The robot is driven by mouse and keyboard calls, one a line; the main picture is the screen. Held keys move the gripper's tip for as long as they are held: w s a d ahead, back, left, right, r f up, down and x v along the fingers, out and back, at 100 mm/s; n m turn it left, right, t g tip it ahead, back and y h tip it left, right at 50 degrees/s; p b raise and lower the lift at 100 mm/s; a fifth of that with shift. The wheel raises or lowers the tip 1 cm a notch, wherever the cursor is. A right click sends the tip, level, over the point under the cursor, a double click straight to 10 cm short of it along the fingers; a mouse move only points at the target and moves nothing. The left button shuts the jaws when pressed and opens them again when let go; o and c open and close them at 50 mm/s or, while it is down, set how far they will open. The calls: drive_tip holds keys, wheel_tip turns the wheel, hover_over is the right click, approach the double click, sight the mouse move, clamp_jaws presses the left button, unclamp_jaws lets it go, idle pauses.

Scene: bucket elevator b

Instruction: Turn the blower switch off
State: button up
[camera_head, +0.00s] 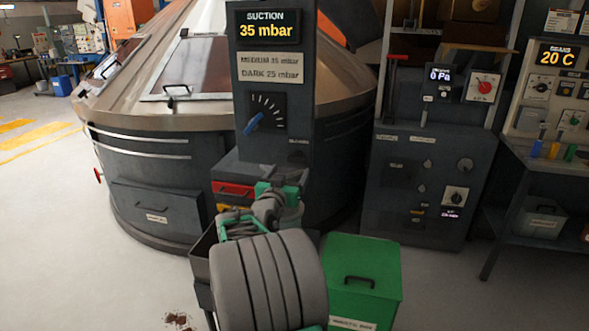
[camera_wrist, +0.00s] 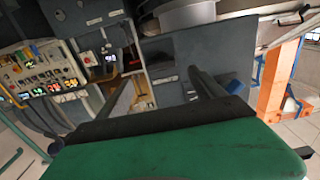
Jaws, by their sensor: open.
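Several dials and switches show in the head view, and their labels are too small to read, so I cannot tell which is the blower switch. A red rotary switch (camera_head: 483,87) sits on a grey box at the upper right. A dark rotary switch on a white plate (camera_head: 455,196) is low on the dark cabinet below it. A blue-handled dial (camera_head: 254,122) is on the suction panel, which reads 35 mbar. In the tilted wrist view my gripper (camera_wrist: 163,88) is open with nothing between its fingers. In the head view my arm hides its fingertips.
A green bin (camera_head: 361,285) stands on the floor, right of my arm. A large round machine (camera_head: 155,165) fills the left. A bench with a 20 C panel (camera_head: 558,57) is at the right edge. Floor between bin and bench is clear. Dark spots (camera_head: 178,320) lie on the floor.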

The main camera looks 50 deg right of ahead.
sight(294, 161)
drive_tip(key=p+x, duration=0.1)
drive_tip(key=x, duration=0.6)
drive_tip(key=shift+w+r+p, duration=0.1)
drive_tip(key=shift+w+p, duration=0.05)
drive_tip(key=shift+p, duration=0.25)
drive_tip(key=c, duration=1.4)
drive_tip(key=shift+o, duration=0.2)
drive_tip(key=shift+n+b, duration=0.4)
drive_tip(key=n+b, duration=0.2)
drive_tip(key=n, duration=0.1)
drive_tip(key=shift+n, duration=0.3)
drive_tip(key=n+b, duration=0.2)
drive_tip(key=n, duration=0.2)
drive_tip(key=shift+w, duration=0.15)
drive_tip(key=n, duration=0.5)
drive_tip(key=shift+a, duration=0.1)
drive_tip(key=shift+f+n, duration=0.2)
drive_tip(key=shift+n, duration=2.1)
